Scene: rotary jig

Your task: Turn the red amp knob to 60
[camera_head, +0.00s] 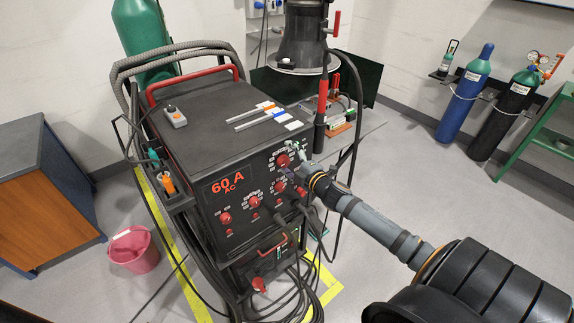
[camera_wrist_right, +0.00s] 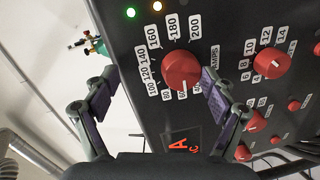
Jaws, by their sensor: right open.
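The red amp knob (camera_wrist_right: 182,70) is on the dark front panel of the welding machine (camera_head: 205,115), ringed by white number labels. In the head view the same knob (camera_head: 283,160) is at the panel's upper right. The red display (camera_head: 228,184) reads 60 A AC. My right gripper (camera_wrist_right: 160,80) is open, with one finger on each side of the knob in the wrist view. The left finger is clearly apart from it; the right finger appears close, and contact cannot be told. My right gripper also shows beside the panel in the head view (camera_head: 302,174). My left gripper is not in view.
Other red knobs sit close by, one with smaller numbers (camera_wrist_right: 272,62). Cables hang below and beside the machine. A torch with a red grip (camera_head: 322,103) hangs near the panel's right edge. A pink bucket (camera_head: 134,248) stands on the floor at left.

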